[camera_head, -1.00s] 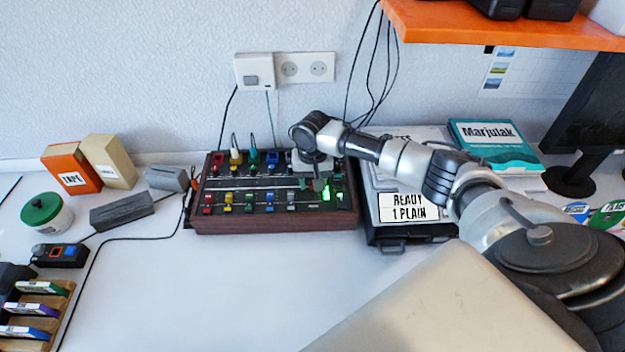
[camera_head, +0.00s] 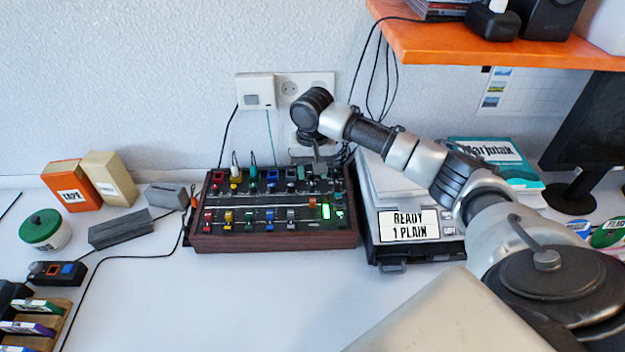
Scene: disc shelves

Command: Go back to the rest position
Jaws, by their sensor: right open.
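My right arm reaches in from the right. Its gripper (camera_head: 317,170) points down over the back right part of the dark control panel (camera_head: 270,242), a wood-framed box with rows of coloured switches and a lit green light (camera_head: 326,211). The gripper is small in view and open, with nothing seen in it; whether it touches the panel I cannot tell. My left gripper is not in view.
A device labelled READY 1 PLAIN (camera_head: 408,224) stands right of the panel, partly behind my arm. An orange shelf (camera_head: 490,45) overhangs at the upper right. Boxes (camera_head: 72,186) and a green-lidded jar (camera_head: 45,230) stand left.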

